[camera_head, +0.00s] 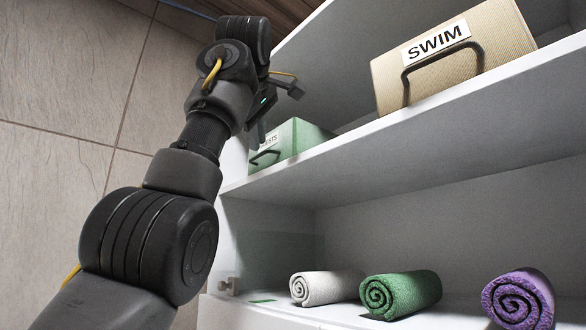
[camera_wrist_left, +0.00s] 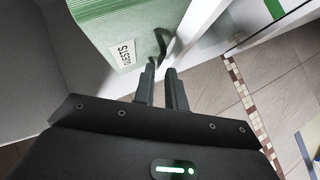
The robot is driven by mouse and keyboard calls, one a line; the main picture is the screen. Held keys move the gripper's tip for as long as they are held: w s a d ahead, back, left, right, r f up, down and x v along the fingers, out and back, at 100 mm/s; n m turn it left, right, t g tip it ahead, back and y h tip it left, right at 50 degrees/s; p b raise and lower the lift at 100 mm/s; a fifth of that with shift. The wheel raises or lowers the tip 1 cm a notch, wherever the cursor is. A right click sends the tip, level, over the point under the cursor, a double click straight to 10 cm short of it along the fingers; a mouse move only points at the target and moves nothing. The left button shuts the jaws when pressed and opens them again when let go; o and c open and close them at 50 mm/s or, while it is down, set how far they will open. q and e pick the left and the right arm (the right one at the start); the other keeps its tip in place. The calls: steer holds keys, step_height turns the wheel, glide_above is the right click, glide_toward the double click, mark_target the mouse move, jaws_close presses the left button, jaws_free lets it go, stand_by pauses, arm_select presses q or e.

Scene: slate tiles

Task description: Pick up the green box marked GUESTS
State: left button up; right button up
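The green box marked GUESTS (camera_head: 300,138) stands on the upper shelf at its left end, its label and dark handle (camera_head: 264,157) on the front. My left gripper (camera_head: 259,136) is at the box's front, above the handle, and partly hides the label. In the left wrist view my left gripper (camera_wrist_left: 161,72) shows a gap between its fingers; nothing is clearly held. My right gripper is out of view.
A tan box marked SWIM (camera_head: 450,55) stands further right on the upper shelf (camera_head: 400,140). Rolled towels in white (camera_head: 325,287), green (camera_head: 402,292) and purple (camera_head: 520,298) lie on the lower shelf. A tiled wall (camera_head: 60,130) is at the left.

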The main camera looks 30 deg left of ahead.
arm_select(q)
steer(key=x, duration=0.4)
steer(key=shift+w+a+f, duration=0.15)
steer(key=shift+w+a, duration=0.1)
steer(key=shift+a, duration=0.1)
steer(key=shift+s+d, duration=0.25)
jaws_close()
steer(key=shift+w, duration=0.1)
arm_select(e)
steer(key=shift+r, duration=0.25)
